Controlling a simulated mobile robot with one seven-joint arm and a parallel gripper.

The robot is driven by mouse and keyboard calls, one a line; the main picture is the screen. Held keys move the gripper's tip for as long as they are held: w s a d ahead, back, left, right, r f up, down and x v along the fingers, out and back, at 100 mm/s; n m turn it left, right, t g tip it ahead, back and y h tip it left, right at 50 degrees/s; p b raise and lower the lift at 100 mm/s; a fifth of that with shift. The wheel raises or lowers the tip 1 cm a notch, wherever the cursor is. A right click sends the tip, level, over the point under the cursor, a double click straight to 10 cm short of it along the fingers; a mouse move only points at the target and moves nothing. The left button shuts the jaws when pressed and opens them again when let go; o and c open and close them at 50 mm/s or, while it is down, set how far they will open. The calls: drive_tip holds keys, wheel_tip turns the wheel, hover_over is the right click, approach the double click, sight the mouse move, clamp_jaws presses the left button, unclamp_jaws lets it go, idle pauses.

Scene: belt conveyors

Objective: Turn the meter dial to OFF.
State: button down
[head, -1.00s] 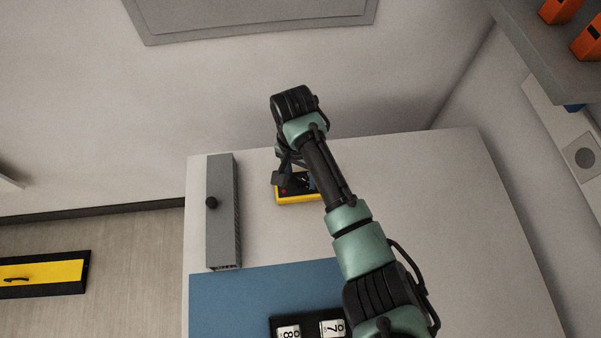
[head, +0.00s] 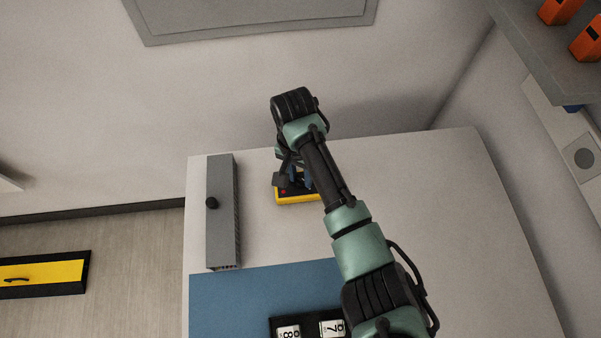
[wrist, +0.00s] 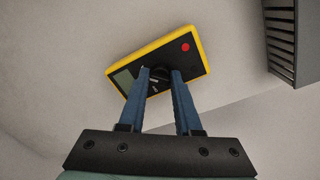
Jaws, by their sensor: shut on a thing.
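The meter (head: 297,198) is a yellow-edged box with a black face, lying on the table under my gripper. In the wrist view the meter (wrist: 196,56) shows a grey-green screen (wrist: 123,80) on its left and a red spot (wrist: 185,47) at its upper right. The black dial (wrist: 158,80) sits at the middle of the face, between the blue fingers of my gripper (wrist: 160,74). My gripper is shut on the dial. The fingers hide most of the dial, and I cannot read its pointer or any OFF mark.
A grey box with a black knob (head: 222,212) stands left of the meter. A blue mat (head: 240,300) and a black block with number tiles (head: 306,328) lie at the front. The table's right side (head: 450,200) is clear. A wall rises behind.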

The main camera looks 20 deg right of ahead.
drive_tip(key=n+p, duration=0.2)
drive_tip(key=n, duration=0.1)
drive_tip(key=shift+s+a+r+p, duration=0.1)
drive_tip(key=shift+r+p, duration=0.05)
drive_tip(key=shift+p, duration=0.15)
drive_tip(key=n+p, duration=0.2)
drive_tip(key=n, duration=0.3)
drive_tip(key=shift+p, duration=0.35)
drive_tip(key=n+p, duration=0.1)
drive_tip(key=n, duration=0.4)
drive_tip(key=shift+t+p, duration=0.3)
drive_tip(key=n+p, duration=0.1)
drive_tip(key=n, duration=0.3)
drive_tip(key=shift+n, duration=0.3)
drive_tip(key=shift+f, duration=0.2)
drive_tip(key=shift+s, duration=0.1)
drive_tip(key=c, duration=0.6)
unclamp_jaws()
